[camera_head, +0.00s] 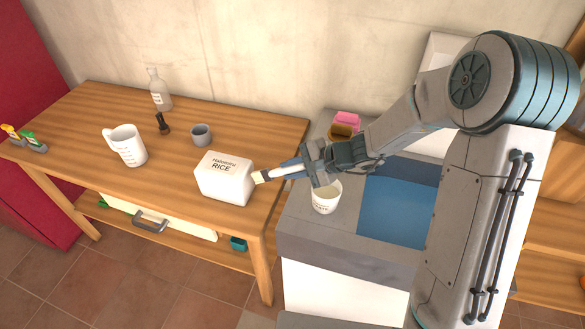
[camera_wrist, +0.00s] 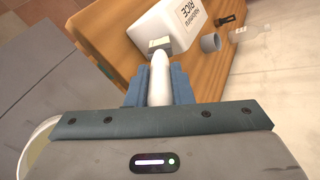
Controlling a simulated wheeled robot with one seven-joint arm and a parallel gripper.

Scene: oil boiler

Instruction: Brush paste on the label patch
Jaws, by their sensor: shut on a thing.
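My gripper (camera_head: 292,168) is shut on a brush and holds it roughly level, pointing left. The brush (camera_head: 274,173) has a white handle and a pale bristle end. In the wrist view the brush (camera_wrist: 160,75) lies between the blue fingers, its tip at the near side of the rice package. The white rice package (camera_head: 228,180) stands at the table's right end, its printed face up. The bristle end is at its right side; I cannot tell if they touch. No separate label patch can be made out. A white paste cup (camera_head: 326,197) stands on the grey counter below my gripper.
On the wooden table (camera_head: 85,125) are a white measuring jug (camera_head: 128,146), a grey cup (camera_head: 201,135), a dark stamp-like object (camera_head: 162,124) and a clear bottle (camera_head: 159,92). A blue basin (camera_head: 395,212) is right of the paste cup.

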